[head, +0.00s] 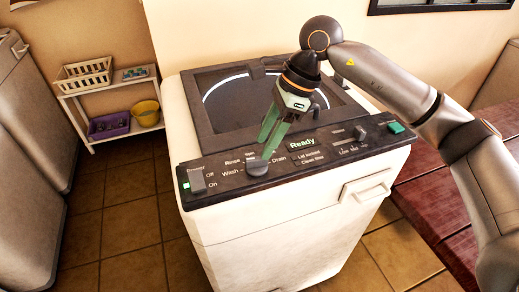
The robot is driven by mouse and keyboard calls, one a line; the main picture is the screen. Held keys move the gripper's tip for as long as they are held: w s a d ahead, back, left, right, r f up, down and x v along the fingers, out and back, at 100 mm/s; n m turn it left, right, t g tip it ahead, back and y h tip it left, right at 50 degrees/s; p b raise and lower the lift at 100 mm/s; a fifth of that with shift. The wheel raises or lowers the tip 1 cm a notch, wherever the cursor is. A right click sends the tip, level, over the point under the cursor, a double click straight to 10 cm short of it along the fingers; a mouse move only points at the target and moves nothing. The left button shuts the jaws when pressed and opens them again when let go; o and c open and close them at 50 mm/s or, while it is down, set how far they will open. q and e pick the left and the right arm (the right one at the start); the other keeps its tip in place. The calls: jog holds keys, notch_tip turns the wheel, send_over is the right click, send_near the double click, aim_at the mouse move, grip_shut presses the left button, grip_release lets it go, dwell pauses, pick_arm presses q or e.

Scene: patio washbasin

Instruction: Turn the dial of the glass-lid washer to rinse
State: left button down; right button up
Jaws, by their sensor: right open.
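The white washer (285,232) stands in the middle of the head view, with a dark-framed glass lid (228,105) that is closed on top. Its black front panel carries a grey round dial (257,168) with the labels Rinse, Wash and Drain around it. The mark that the dial points to is too small to tell. My right gripper (267,146) reaches down from the upper right, its green fingers open just above and behind the dial. I cannot tell whether a fingertip touches the dial. The fingers cover part of the label above it. My left gripper is not in view.
The panel also has an Off/On switch (197,181), a lit Ready display (302,144), another small knob (360,132) and a green button (396,127). A shelf (110,84) with baskets and a yellow bucket (146,112) stands at the back left. The tiled floor at front left is clear.

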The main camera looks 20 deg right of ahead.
aim_at(257, 158)
jog(key=shift+x, duration=2)
jog(key=shift+c, duration=0.4)
grip_shut()
